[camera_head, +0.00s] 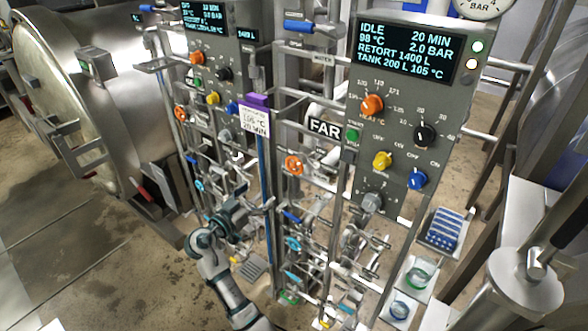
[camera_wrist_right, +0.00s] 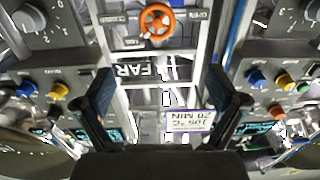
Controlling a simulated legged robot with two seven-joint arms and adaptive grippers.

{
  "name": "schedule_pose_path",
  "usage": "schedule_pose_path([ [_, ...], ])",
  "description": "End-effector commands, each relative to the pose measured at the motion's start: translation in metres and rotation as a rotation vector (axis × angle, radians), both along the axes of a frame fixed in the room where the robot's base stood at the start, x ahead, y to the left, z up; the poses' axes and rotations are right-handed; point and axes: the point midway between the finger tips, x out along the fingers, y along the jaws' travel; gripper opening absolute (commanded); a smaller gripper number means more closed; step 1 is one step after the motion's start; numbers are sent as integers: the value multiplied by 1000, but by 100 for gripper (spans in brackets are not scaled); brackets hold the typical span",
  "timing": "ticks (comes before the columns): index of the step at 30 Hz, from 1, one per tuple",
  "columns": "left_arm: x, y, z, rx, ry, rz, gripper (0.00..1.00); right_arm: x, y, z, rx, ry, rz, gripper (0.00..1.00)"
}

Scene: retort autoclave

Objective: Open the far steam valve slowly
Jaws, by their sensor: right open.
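An orange handwheel (camera_head: 294,166) sits on the pipework just below and left of the black FAR sign (camera_head: 324,128). In the wrist view the orange wheel (camera_wrist_right: 157,22) shows at the top centre, with the FAR sign (camera_wrist_right: 143,71) below it, upside down. My right gripper (camera_head: 265,206) is below and left of the wheel in the head view, small and partly lost among the pipes. In the wrist view its two dark fingers (camera_wrist_right: 162,80) are spread wide with nothing between them, apart from the wheel. My left gripper is not in view.
A second orange handwheel (camera_head: 180,113) is on the left station. A grey control panel (camera_head: 390,130) with knobs and an IDLE display stands right of the pipes. A hanging tag (camera_head: 255,118) is near the wheel. Dense pipes and blue-handled valves surround my arm. Open floor (camera_head: 120,260) lies left.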

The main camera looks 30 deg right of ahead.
Motion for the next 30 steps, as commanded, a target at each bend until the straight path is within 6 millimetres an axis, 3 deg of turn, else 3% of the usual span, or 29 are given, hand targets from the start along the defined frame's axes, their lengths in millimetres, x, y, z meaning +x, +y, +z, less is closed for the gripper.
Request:
schedule_pose_path([
  [5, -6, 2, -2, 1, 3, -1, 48, 2, -17, 3, -7, -4, -22, 95],
  [21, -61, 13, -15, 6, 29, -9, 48, 49, -129, 4, -7, -1, -18, 95],
  [30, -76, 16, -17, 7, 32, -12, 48, 62, -159, 2, -5, -1, -16, 95],
])
